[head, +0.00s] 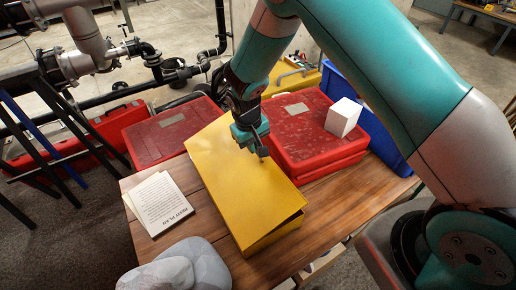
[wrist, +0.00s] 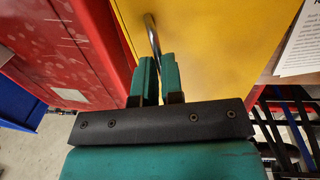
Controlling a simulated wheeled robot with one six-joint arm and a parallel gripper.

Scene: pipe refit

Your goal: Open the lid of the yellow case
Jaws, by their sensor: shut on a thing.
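The yellow case (head: 275,234) stands on the wooden table, and its flat yellow lid (head: 232,175) covers it. A dark gap shows under the lid at the near end, so the lid looks slightly raised there. My gripper (head: 261,152) is at the right edge of the lid. In the wrist view, my green fingers (wrist: 155,78) are closed around a thin metal handle (wrist: 152,32) beside the yellow surface (wrist: 215,40). The inside of the case is hidden.
Red cases (head: 305,135) stand close on the right, with a white box (head: 343,117) on top. Another red case (head: 165,133) is behind left. A printed sheet (head: 160,203) and grey rounded objects (head: 180,268) lie left. A blue bin (head: 385,140) is far right.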

